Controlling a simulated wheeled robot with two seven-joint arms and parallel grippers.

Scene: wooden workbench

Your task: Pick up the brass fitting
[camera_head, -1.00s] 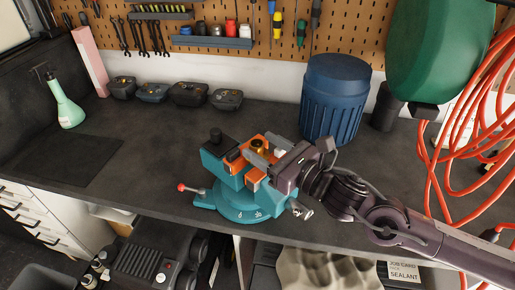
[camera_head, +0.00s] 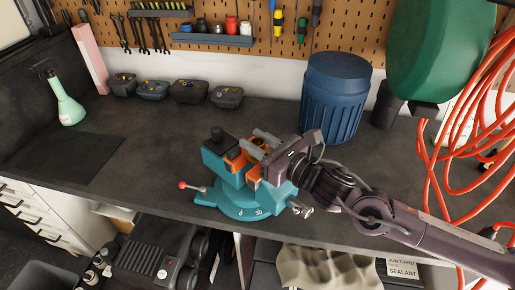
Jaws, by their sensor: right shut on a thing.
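A teal bench vise (camera_head: 246,205) with orange jaw parts (camera_head: 235,157) stands at the front edge of the bench. My right gripper (camera_head: 259,143) reaches in from the right, with its two grey fingers just over the vise jaws. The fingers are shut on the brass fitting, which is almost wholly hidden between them. I cannot tell whether the fitting is clear of the jaws. My left gripper is not in view.
A blue ribbed canister (camera_head: 334,105) stands behind my right arm. Small dark bins (camera_head: 190,93) line the back wall, and a pale green bottle (camera_head: 67,103) stands at left. Orange hose (camera_head: 450,150) hangs at right. The bench left of the vise is clear.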

